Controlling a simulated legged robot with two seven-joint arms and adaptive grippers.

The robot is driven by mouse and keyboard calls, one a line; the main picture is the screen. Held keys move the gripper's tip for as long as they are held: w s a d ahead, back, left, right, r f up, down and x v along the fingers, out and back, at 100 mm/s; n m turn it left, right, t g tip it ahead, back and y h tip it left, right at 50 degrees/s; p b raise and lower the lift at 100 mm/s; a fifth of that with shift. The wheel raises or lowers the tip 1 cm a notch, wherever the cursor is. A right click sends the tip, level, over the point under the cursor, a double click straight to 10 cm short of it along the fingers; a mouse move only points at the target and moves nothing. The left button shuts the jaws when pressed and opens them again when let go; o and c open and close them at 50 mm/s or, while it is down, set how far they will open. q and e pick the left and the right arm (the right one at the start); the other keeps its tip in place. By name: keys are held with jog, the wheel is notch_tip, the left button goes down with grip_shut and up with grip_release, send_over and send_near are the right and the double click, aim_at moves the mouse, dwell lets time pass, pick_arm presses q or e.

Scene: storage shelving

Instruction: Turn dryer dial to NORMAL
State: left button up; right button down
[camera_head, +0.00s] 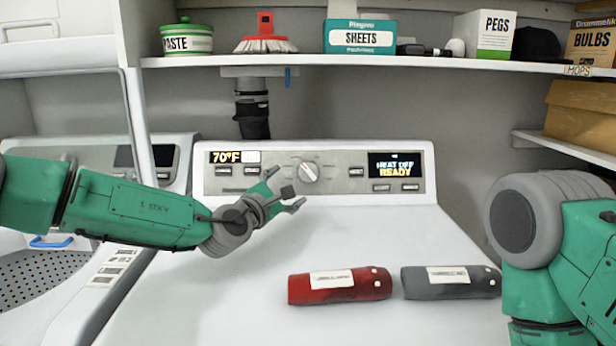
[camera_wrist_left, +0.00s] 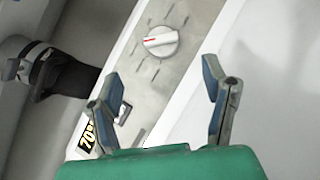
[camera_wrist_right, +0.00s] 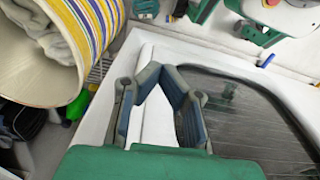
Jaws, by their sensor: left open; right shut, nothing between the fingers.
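The dryer's round white dial (camera_head: 308,171) sits mid-panel on the grey control panel (camera_head: 340,190). In the left wrist view the dial (camera_wrist_left: 161,41) shows a red pointer mark, with tick marks around it. The tick labels are too small to read. My left gripper (camera_head: 286,195) is open, just below and left of the dial in the head view. In the left wrist view its fingers (camera_wrist_left: 162,80) are apart with nothing between them, and the dial lies beyond the tips. My right gripper (camera_wrist_right: 166,75) is shut and empty, away from the panel, over a dark ribbed window.
A red cylinder (camera_head: 340,286) and a grey cylinder (camera_head: 450,282) lie on the white dryer top (camera_head: 220,290). A right display (camera_head: 395,165) reads "READY". A shelf (camera_head: 380,63) with boxes hangs above. A striped basket (camera_wrist_right: 45,50) is near my right gripper.

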aim_at(307, 174)
pick_arm(q)
jog(key=b+x, duration=0.1)
jog(key=x, duration=0.3)
jog(key=b+x, duration=0.1)
jog(key=x, duration=0.4)
jog(key=shift+d+f, duration=0.2)
jog(key=shift+f, duration=0.05)
jog(key=shift+b+x, duration=0.4)
jog(key=shift+x, duration=0.7)
jog(key=shift+a+r, duration=0.1)
jog(key=c, duration=1.1)
